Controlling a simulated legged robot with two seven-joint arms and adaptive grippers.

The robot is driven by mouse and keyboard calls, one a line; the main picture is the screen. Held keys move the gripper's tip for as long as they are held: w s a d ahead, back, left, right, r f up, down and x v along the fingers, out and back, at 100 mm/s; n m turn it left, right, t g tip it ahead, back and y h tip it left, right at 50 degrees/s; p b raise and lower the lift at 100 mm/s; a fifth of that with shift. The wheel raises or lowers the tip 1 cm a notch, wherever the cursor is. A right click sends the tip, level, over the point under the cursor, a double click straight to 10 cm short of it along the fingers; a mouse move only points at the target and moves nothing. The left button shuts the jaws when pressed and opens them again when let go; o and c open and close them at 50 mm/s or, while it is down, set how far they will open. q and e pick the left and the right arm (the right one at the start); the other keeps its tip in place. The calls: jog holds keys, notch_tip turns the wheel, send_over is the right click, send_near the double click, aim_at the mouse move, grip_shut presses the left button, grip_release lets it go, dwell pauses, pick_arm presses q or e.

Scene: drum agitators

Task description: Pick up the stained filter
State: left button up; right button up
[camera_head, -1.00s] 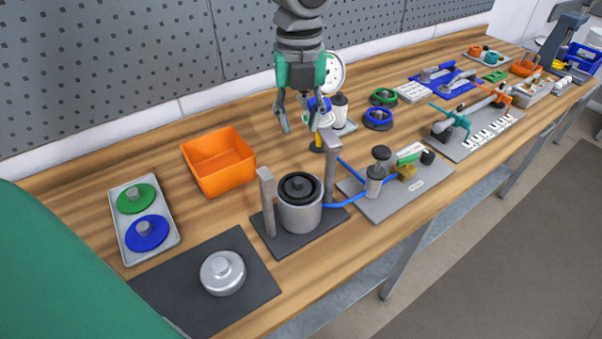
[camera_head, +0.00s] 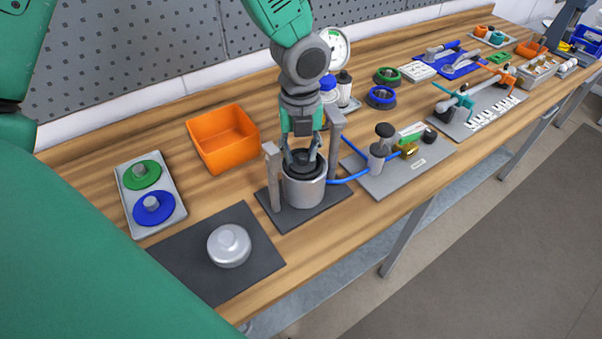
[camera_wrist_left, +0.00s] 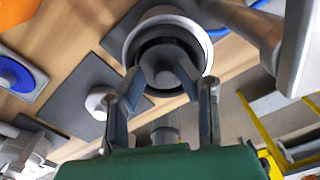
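A dark round filter (camera_wrist_left: 165,52) sits inside a light-grey metal canister (camera_head: 304,190) between two upright grey posts. Whether it is stained I cannot tell. My left gripper (camera_head: 302,160) is directly above the canister, pointing down, with its fingers apart at the canister's mouth. In the left wrist view the two fingertips (camera_wrist_left: 160,78) are apart, over the dark filter. No grip on it shows. The gripper partly hides the filter in the head view. My right gripper is not in view.
A round silver lid (camera_head: 229,245) lies on a dark mat (camera_head: 190,262). An orange bin (camera_head: 222,138) and a tray (camera_head: 176,219) with green and blue discs stand to the left. A pump plate (camera_head: 400,182) with blue hoses is close on the right.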

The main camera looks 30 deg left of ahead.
pick_arm(q)
jog(key=shift+w+d+f, duration=0.1)
jog(key=shift+f, duration=0.3)
jog(key=shift+d, duration=0.3)
grip_shut()
jog(key=shift+a+r, duration=0.1)
jog(key=shift+a, duration=0.1)
